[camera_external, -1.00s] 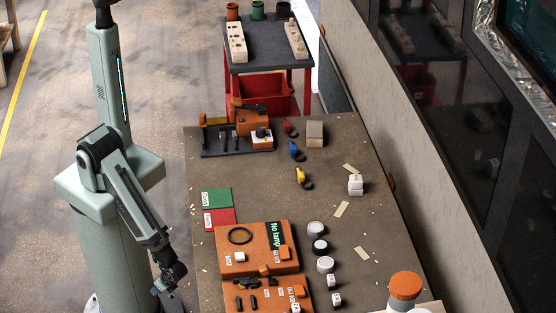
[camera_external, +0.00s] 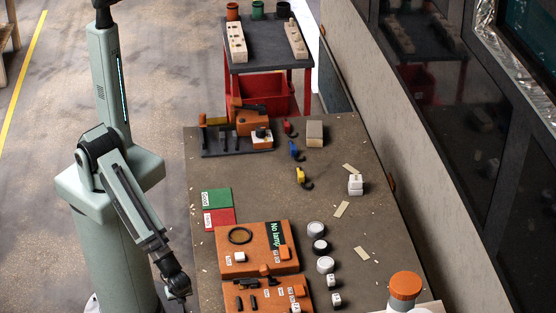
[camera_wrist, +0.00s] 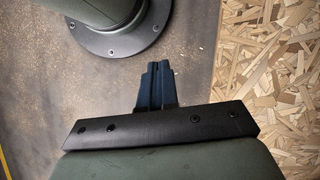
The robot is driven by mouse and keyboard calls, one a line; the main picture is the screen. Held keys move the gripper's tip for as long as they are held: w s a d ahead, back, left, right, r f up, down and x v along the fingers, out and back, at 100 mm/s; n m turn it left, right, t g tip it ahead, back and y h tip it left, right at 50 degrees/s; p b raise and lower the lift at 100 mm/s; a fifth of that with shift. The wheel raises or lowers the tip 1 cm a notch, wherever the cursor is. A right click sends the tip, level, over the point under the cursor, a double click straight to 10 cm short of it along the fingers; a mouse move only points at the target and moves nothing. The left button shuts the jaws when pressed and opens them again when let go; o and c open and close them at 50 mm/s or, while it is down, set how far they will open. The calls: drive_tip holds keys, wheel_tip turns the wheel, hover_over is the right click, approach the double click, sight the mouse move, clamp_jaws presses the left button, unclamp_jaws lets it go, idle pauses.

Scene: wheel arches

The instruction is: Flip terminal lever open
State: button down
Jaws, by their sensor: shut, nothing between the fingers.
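Two orange task boards stand at the near end of the table. The rear board (camera_external: 255,261) carries a dark ring, a white block, an orange block and a dark label. The front board (camera_external: 262,302) carries small black parts (camera_external: 246,283) and an orange block (camera_external: 299,291), and is cut off by the frame's lower edge. I cannot tell which small part is the terminal lever. My gripper (camera_external: 184,296) is left of the boards, beside the table's left edge, apart from everything. In the wrist view my gripper (camera_wrist: 157,68) is shut and empty, its dark fingers together.
Several round and square white-and-black parts (camera_external: 325,264) stand right of the boards. An orange-topped container (camera_external: 405,286) is at the near right. Green (camera_external: 216,198) and red (camera_external: 219,218) mats lie behind the boards. A chipboard surface (camera_wrist: 270,65) fills the wrist view's right side. Mid-table is largely clear.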

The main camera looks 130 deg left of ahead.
sight(267, 279)
drive_tip(key=w+d+r+m+t+y, duration=0.2)
drive_tip(key=w+d+r+m+t, duration=0.2)
drive_tip(key=w+d+r+m, duration=0.55)
drive_tip(key=w+d+r+m+t+y, duration=0.2)
drive_tip(key=w+d+r+m+t, duration=0.4)
drive_tip(key=w+r, duration=0.65)
drive_tip(key=w+d+r+m+t, duration=0.1)
drive_tip(key=w+d+r, duration=0.15)
drive_tip(key=r, duration=0.35)
drive_tip(key=w+d+r+m+t, duration=0.1)
drive_tip(key=w+d+r+m, duration=0.1)
drive_tip(key=d+r, duration=0.3)
drive_tip(key=w+a+r+m+t+y, duration=0.1)
drive_tip(key=a+r, duration=0.3)
drive_tip(key=r, duration=0.3)
drive_tip(key=w+a+r+m+t+y, duration=0.1)
drive_tip(key=a+r, duration=0.3)
drive_tip(key=r, duration=0.3)
drive_tip(key=shift+w+a+r, duration=0.25)
drive_tip(key=shift+w+r, duration=0.1)
drive_tip(key=shift+w, duration=0.1)
